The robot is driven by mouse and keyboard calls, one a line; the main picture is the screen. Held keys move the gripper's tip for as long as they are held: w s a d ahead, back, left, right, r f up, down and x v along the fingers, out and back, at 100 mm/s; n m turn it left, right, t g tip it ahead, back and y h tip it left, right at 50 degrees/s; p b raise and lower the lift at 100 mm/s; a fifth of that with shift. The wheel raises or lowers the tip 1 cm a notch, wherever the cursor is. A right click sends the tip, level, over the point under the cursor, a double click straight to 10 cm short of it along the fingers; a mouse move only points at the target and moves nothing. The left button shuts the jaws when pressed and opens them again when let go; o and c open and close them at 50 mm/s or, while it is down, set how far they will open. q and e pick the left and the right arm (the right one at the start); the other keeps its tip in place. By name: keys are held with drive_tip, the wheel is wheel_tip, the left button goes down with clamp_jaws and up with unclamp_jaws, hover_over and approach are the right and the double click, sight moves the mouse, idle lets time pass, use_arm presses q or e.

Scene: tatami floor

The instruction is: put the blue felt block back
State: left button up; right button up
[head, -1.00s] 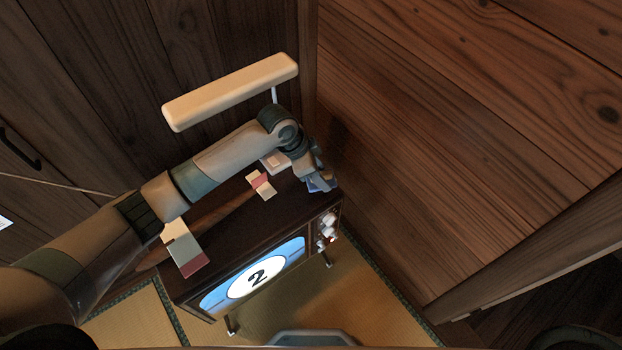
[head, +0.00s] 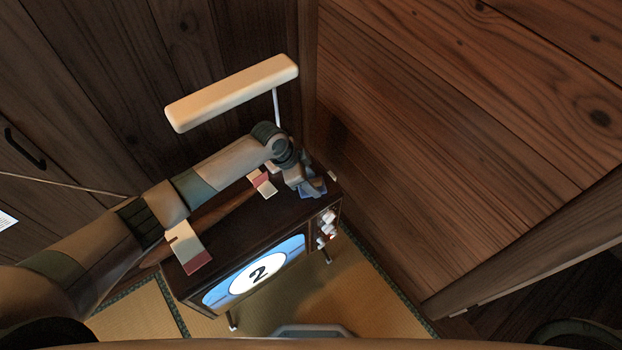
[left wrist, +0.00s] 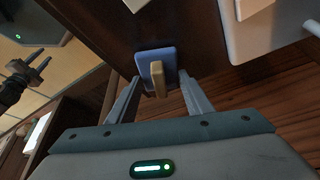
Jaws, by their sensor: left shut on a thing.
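The blue felt block (head: 314,190) is at the right end of the dark television top (head: 236,218), partly hidden by my left gripper (head: 307,184). In the left wrist view the block (left wrist: 146,58) shows as a flat blue piece with a tan upright part (left wrist: 159,79) on it. My left gripper (left wrist: 159,78) has a finger on each side of the block and is shut on it. I cannot tell whether the block touches the top.
A long cream lamp (head: 232,93) on a thin post stands behind my arm. Wooden walls close in behind and right.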

use_arm(q)
drive_tip(key=shift+f, duration=0.3)
drive_tip(key=o, duration=0.9)
drive_tip(key=shift+r, duration=0.1)
drive_tip(key=shift+o, duration=0.2)
drive_tip(key=shift+r, duration=0.1)
drive_tip(key=b+v, duration=0.3)
drive_tip(key=v, duration=0.9)
